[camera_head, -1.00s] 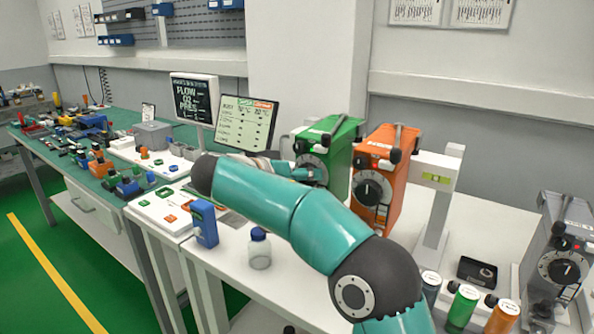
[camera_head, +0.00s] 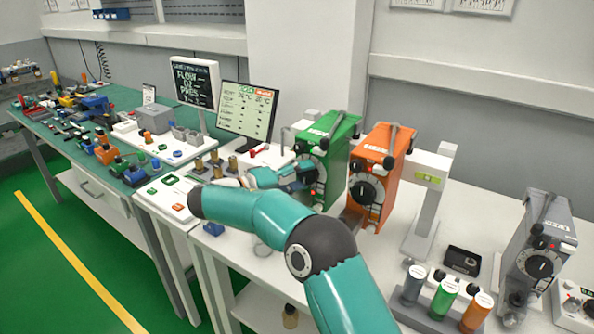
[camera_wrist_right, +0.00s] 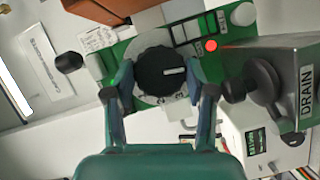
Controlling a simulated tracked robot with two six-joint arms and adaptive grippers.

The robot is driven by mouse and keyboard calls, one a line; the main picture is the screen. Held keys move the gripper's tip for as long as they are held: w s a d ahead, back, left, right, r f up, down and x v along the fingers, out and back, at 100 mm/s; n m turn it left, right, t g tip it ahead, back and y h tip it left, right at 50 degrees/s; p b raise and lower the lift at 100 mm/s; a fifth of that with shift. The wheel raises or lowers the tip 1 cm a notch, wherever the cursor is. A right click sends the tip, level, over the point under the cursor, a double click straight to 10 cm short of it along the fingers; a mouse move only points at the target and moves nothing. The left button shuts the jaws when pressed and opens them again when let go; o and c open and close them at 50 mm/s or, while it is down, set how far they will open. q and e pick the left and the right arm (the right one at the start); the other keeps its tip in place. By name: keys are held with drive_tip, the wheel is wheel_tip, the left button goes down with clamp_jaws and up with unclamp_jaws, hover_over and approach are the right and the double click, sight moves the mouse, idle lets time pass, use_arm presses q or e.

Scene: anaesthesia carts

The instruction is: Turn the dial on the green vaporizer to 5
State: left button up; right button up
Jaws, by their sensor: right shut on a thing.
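The green vaporizer (camera_head: 337,150) stands on the white bench, left of the orange one. Its black round dial (camera_wrist_right: 162,70) faces me in the right wrist view, with a white mark on it and a pale scale ring around it. Parts of the scale numbers show below the dial; I cannot read the setting surely. My right gripper (camera_wrist_right: 163,85) has one finger on each side of the dial and is shut on it. In the head view the right gripper (camera_head: 296,178) is at the green vaporizer's front and hides part of the dial. My left gripper is not in view.
The orange vaporizer (camera_head: 382,170) stands close to the right of the green one. A grey vaporizer (camera_head: 540,250) is farther right, behind colored bottles (camera_head: 444,297). A monitor (camera_head: 247,112) and brass-colored cylinders (camera_head: 215,165) are to the left. A grey DRAIN part (camera_wrist_right: 290,85) is beside the right finger.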

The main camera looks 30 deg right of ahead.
drive_tip(key=shift+d+n+h+p, duration=0.2)
drive_tip(key=shift+n+h+p, duration=0.2)
drive_tip(key=shift+n, duration=0.1)
drive_tip(key=o, duration=1.2)
drive_tip(key=shift+f, duration=0.1)
drive_tip(key=shift+c, duration=0.2)
drive_tip(key=shift+a, duration=0.1)
drive_tip(key=shift+a+f, duration=0.1)
drive_tip(key=shift+a, duration=0.35)
drive_tip(key=a, duration=0.7)
drive_tip(key=shift+w, duration=0.15)
